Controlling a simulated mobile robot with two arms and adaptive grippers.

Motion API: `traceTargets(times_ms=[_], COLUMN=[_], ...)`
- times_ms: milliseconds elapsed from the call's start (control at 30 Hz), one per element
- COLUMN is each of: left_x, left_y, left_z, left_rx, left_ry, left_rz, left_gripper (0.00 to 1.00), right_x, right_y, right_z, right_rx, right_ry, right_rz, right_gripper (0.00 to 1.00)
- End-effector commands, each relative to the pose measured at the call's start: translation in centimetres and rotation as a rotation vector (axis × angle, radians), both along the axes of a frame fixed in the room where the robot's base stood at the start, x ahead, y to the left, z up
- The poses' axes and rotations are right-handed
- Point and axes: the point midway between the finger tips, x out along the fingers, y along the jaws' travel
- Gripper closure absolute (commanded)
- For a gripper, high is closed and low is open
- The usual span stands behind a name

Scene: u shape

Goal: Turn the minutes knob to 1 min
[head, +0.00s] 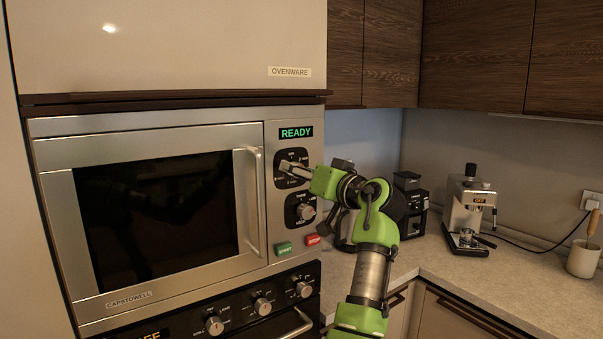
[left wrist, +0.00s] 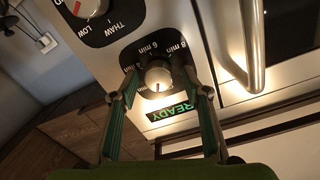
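The microwave's minutes dial (head: 292,157) is the upper black dial under the green READY display (head: 296,133). In the left wrist view, its round silver minutes knob (left wrist: 158,77) has "6 min" and "8 min" marks near it; its setting is unclear. My left gripper (head: 290,170) is at this dial. In the head view, the gripper partly hides the knob. My right gripper is not in view.
The lower power knob (head: 306,212) shows THAW and LOW marks in the left wrist view. Below it are a green START button (head: 284,248) and a red STOP button (head: 312,239). The door handle (head: 256,202) stands left of the dials. A coffee machine (head: 468,212) is on the counter.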

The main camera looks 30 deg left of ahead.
Motion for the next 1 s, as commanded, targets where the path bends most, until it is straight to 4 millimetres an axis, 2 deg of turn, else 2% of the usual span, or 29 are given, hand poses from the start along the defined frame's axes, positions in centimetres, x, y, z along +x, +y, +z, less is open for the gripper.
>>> traceTargets(times_ms=[267,700,1000], left_x=[0.0,-2.5,-2.9], left_y=[-0.2,-5.9,-6.8], left_z=[-0.2,-0.2,-0.1], left_rx=[-0.003,-0.002,-0.003], left_ry=[0.002,0.003,0.002], left_rz=[-0.001,-0.001,0.001], left_gripper=[0.57,0.57,0.57], right_x=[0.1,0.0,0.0], right_y=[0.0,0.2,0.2], right_z=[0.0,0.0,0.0], right_rx=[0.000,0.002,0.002], right_ry=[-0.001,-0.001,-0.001], right_rz=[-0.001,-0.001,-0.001], right_gripper=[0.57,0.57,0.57])
